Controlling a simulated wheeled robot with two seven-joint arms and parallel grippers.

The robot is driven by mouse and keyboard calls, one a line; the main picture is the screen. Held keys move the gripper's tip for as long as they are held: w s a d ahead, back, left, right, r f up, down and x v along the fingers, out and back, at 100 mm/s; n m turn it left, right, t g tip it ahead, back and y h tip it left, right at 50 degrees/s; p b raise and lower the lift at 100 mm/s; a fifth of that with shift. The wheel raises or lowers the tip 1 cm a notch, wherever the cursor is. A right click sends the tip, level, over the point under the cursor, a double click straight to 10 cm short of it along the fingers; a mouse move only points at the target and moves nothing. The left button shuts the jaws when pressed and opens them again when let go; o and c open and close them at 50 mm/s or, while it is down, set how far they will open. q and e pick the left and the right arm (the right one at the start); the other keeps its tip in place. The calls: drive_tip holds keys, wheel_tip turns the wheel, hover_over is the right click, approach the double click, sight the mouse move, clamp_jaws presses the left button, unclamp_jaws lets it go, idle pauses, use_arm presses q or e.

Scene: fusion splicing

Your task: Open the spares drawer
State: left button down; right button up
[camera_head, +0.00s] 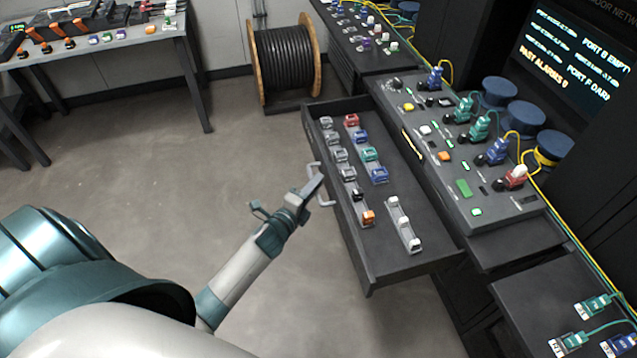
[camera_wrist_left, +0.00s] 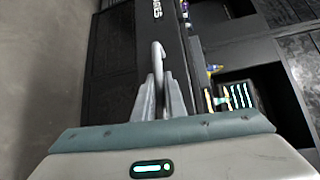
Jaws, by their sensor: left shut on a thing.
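The spares drawer (camera_head: 385,245) stands pulled out from under the port panel, and its inside shows in the head view. It holds rows of grey, red, blue, green and orange connectors and a white-and-grey rack. Its light grey bar handle (camera_head: 322,186) is on the front face. My left gripper (camera_head: 313,188) is at the handle, and in the left wrist view its fingers (camera_wrist_left: 158,100) are shut on the handle (camera_wrist_left: 157,60). In that view the drawer front (camera_wrist_left: 122,60) is dark, with partly visible lettering. My right gripper is in neither view.
The port panel (camera_head: 470,160) with plugged connectors and yellow cables lies right of the drawer. A cable spool (camera_head: 285,58) stands at the back wall. A workbench (camera_head: 95,42) with tools is at the upper left. The floor (camera_head: 210,165) left of the drawer is clear.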

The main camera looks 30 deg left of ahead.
use_arm(q)
drive_tip(key=c, duration=2.1)
unclamp_jaws()
drive_tip(key=shift+s, duration=0.1)
drive_tip(key=s+r+b, duration=0.2)
drive_tip(key=s+b, duration=0.2)
drive_tip(key=s, duration=1.3)
drive_tip(key=shift+r, duration=0.25)
drive_tip(key=shift+d, duration=0.1)
